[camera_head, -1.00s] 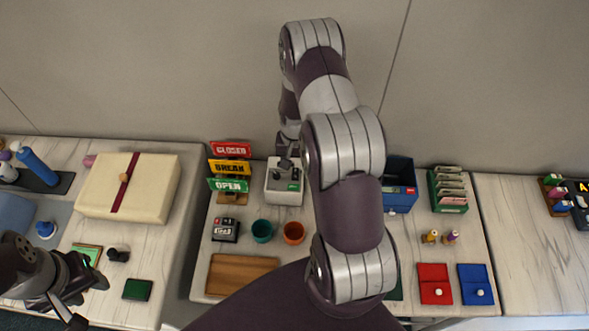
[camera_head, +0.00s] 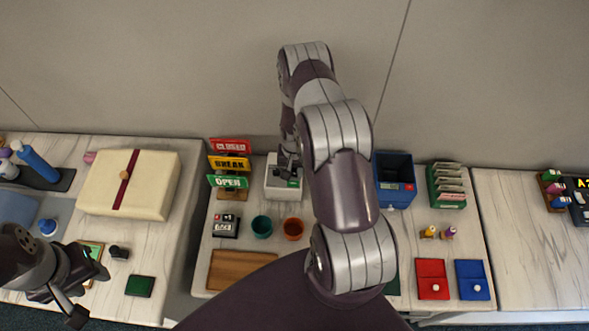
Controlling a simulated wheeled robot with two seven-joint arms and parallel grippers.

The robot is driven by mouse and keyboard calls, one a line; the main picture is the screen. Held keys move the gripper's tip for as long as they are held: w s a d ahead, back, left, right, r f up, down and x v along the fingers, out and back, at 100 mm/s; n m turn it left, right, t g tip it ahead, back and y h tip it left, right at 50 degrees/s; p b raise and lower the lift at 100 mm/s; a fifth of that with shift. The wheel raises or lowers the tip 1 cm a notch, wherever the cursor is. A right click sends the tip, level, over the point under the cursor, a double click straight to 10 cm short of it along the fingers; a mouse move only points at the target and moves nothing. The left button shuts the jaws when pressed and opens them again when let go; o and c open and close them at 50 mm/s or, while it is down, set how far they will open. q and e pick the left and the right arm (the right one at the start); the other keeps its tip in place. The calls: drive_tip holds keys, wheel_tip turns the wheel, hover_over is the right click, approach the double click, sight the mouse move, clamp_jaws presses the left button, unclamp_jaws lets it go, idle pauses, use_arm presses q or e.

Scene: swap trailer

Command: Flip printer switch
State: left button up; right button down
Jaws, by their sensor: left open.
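A small white box-shaped device (camera_head: 281,191), which looks like the printer, stands at the back of the middle table. Dark parts and a bit of green show on its top; its switch is too small to make out. My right arm reaches over the table, and my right gripper (camera_head: 288,172) is over the top of the device. Whether it touches the device, and whether its jaws are open, I cannot tell. My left gripper (camera_head: 84,298) is open and empty at the lower left, over the front of the left table.
The CLOSED, BREAK and OPEN signs (camera_head: 228,165) stand just left of the device. A teal cup (camera_head: 261,227) and an orange cup (camera_head: 292,228) stand in front. A blue bin (camera_head: 394,165) is to the right. A cream box (camera_head: 150,190) sits on the left table.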

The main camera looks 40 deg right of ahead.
drive_tip(key=g+y+b, duration=0.1)
drive_tip(key=b, duration=0.1)
drive_tip(key=g+b, duration=0.1)
drive_tip(key=b, duration=0.2)
drive_tip(key=shift+w+d+f+y, duration=0.25)
drive_tip(key=shift+w+d+y, duration=0.05)
drive_tip(key=shift+w+y, duration=0.1)
drive_tip(key=shift+r+b, duration=0.2)
drive_tip(key=shift+b, duration=0.15)
drive_tip(key=shift+r+g, duration=0.3)
drive_tip(key=c, duration=1)
unclamp_jaws()
drive_tip(key=shift+s, duration=0.1)
drive_tip(key=shift+o, duration=0.2)
drive_tip(key=b+v, duration=0.2)
drive_tip(key=v, duration=0.5)
drive_tip(key=shift+d+r, duration=0.1)
drive_tip(key=shift+r, duration=0.15)
